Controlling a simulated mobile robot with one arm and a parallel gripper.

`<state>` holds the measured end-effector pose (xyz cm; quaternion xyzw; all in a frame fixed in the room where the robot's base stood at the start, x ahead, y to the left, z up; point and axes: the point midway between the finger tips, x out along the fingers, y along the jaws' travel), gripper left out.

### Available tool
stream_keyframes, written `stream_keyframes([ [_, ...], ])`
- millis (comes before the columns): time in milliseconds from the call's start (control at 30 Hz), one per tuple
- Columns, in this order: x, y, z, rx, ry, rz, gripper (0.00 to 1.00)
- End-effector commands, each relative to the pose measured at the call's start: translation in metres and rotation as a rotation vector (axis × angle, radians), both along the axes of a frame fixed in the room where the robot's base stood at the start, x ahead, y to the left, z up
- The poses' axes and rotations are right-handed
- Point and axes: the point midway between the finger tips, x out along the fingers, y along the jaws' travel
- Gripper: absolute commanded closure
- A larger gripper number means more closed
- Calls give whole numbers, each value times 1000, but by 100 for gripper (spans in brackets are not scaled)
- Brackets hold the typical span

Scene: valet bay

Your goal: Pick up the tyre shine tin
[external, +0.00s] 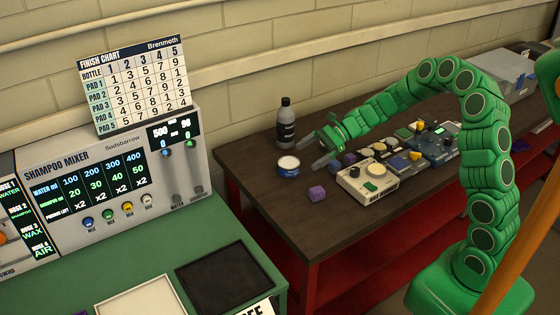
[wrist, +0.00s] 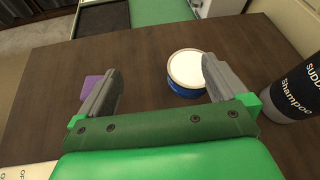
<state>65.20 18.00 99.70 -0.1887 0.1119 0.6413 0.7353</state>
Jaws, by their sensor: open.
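The tyre shine tin appears to be the short round blue tin with a white lid (external: 288,168), standing upright on the dark wooden bench; its label is too small to read. In the wrist view the tin (wrist: 185,70) is ahead of my gripper (wrist: 161,70), right of the middle of the gap and close to the right finger, which overlaps its right edge in the picture. My gripper (external: 314,151) is open and empty, low over the bench to the right of the tin in the external view. I cannot tell whether a finger touches it.
A dark shampoo bottle (external: 285,123) stands behind the tin, and right of my gripper in the wrist view (wrist: 295,90). A purple cube (external: 317,194) lies in front; one shows by the left finger (wrist: 91,86). A cream control box (external: 368,188) and other devices crowd the bench rightward.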

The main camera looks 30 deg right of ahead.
Motion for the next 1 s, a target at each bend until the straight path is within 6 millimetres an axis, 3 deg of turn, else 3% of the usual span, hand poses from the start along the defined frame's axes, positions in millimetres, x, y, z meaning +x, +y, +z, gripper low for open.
stream_keyframes([
  [133,23,-11,-22,30,67,-87,0],
  [367,36,-17,-33,48,103,-139,0],
  [1000,49,24,-51,48,106,-136,0],
])
